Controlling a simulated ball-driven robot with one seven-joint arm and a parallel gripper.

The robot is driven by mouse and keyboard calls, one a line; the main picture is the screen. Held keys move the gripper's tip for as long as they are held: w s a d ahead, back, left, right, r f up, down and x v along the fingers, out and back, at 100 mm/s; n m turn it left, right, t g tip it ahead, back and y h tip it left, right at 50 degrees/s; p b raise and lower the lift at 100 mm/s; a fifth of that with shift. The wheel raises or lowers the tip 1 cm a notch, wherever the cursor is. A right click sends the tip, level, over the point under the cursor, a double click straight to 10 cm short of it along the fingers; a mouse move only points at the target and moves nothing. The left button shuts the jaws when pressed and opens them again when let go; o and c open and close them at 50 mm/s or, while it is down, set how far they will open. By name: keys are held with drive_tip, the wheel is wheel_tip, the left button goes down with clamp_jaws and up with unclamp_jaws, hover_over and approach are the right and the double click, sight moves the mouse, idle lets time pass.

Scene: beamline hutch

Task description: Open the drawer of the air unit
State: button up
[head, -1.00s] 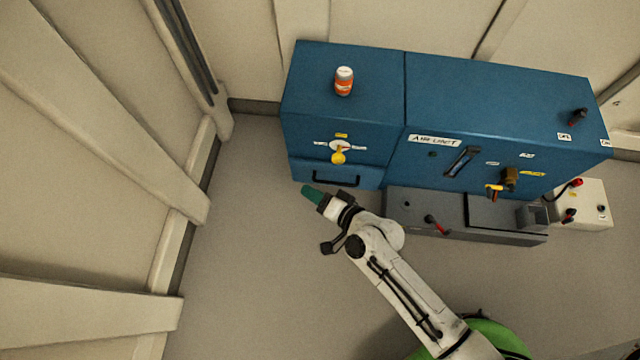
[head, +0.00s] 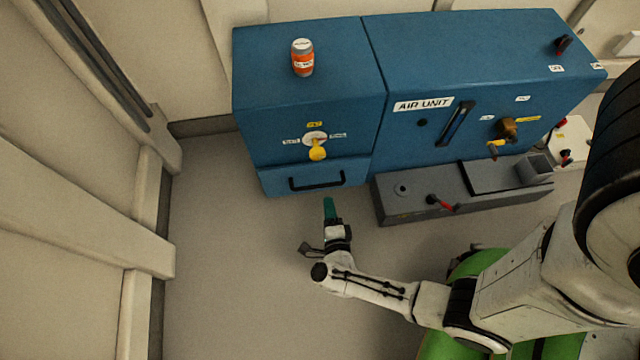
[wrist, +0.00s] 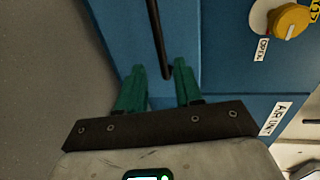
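The air unit (head: 415,140) is a large blue cabinet with a white label. Its drawer (head: 275,180) is at the lower left, with a black bar handle (head: 317,183), and looks closed. The handle also shows in the wrist view (wrist: 158,38), running up between my fingers' line from its near end. My gripper (head: 329,205) has green fingers and sits just in front of and below the handle's right part. In the wrist view my gripper (wrist: 160,80) is open, its two fingertips apart with nothing between them; the handle's end lies just beyond them.
A yellow knob (head: 317,152) sits above the drawer. A grey box (head: 400,205) with a red-handled lever (head: 442,203) juts out right of the drawer. Floor left of my gripper is clear.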

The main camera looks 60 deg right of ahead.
sight(324, 184)
drive_tip(key=b+x, duration=0.2)
drive_tip(key=x, duration=0.7)
drive_tip(key=shift+w+d+b, duration=0.1)
drive_tip(key=shift+d+b, duration=0.05)
drive_tip(key=shift+b, duration=0.25)
clamp_jaws()
